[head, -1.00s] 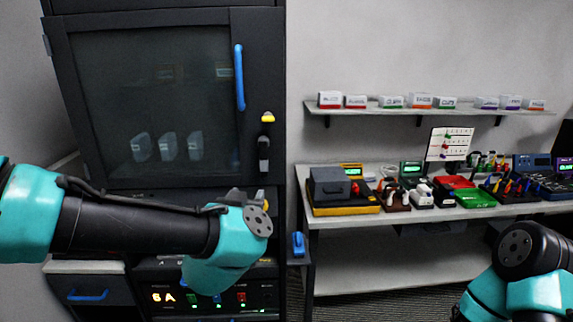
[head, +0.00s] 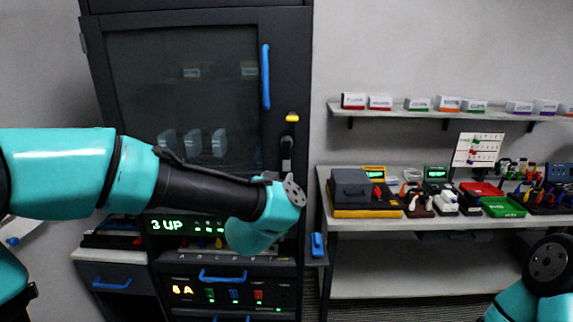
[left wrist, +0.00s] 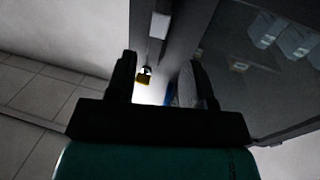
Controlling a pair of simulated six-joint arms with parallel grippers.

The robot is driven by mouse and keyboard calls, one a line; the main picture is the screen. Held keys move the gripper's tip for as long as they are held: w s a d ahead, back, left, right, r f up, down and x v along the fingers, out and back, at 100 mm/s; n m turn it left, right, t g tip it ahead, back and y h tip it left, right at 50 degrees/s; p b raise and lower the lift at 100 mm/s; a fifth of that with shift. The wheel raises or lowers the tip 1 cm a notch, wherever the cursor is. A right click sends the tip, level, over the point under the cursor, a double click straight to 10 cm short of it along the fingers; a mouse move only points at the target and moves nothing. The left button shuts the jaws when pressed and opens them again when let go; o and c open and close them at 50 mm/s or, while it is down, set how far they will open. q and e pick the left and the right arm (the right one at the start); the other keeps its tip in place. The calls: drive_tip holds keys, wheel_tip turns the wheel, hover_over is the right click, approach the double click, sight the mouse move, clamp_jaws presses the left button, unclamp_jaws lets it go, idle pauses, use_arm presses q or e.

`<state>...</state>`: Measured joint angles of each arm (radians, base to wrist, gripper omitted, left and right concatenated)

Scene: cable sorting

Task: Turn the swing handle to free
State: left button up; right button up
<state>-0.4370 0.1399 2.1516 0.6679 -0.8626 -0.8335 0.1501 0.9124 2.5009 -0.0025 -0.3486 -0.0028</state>
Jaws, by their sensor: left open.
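The dark swing handle (head: 287,150) hangs upright on the frame of the tall cabinet, right of its glass door, below a yellow piece (head: 292,118). My left forearm reaches across the cabinet front, and its wrist is just below the handle in the head view. The fingers are hidden there behind the wrist. In the left wrist view my left gripper (left wrist: 160,76) is open, with nothing clearly held between its fingers. I cannot tell whether the gripper touches the handle.
A long blue door handle (head: 266,77) runs up the cabinet's glass door (head: 185,95). Below are a lit panel reading "3 UP" (head: 166,225) and blue drawer handles. A bench (head: 420,224) with trays and tools stands right. My right arm shows at the lower right, its gripper out of frame.

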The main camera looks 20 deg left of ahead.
sight(286, 165)
use_arm(q)
drive_tip(key=w, duration=1)
drive_tip(key=shift+a, duration=0.3)
clamp_jaws()
